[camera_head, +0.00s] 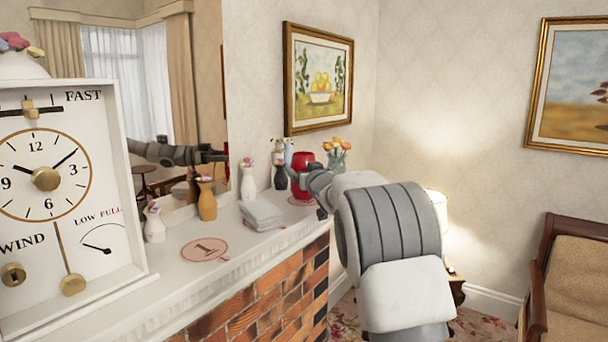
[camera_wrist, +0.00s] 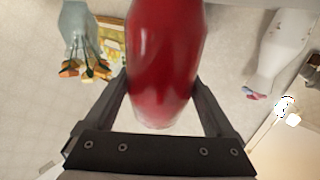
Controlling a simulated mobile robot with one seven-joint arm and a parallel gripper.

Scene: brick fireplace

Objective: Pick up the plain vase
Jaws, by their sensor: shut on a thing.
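The plain vase is a glossy red vase (camera_head: 302,176) at the far end of the mantel, above a round reddish mark (camera_head: 300,201). In the wrist view the red vase (camera_wrist: 165,55) fills the upper middle. My gripper (camera_wrist: 163,90) has one finger on each side of it and is shut on it. In the head view my gripper (camera_head: 313,181) is at the vase's right side, partly hidden by my wrist. I cannot tell whether the vase's base touches the mantel.
A glass vase of orange flowers (camera_head: 337,152) stands close behind. Dark (camera_head: 280,173), white (camera_head: 248,180) and orange (camera_head: 206,198) vases stand to the left. A grey stack (camera_head: 261,214) lies in front. A large clock (camera_head: 60,190) stands at the near left.

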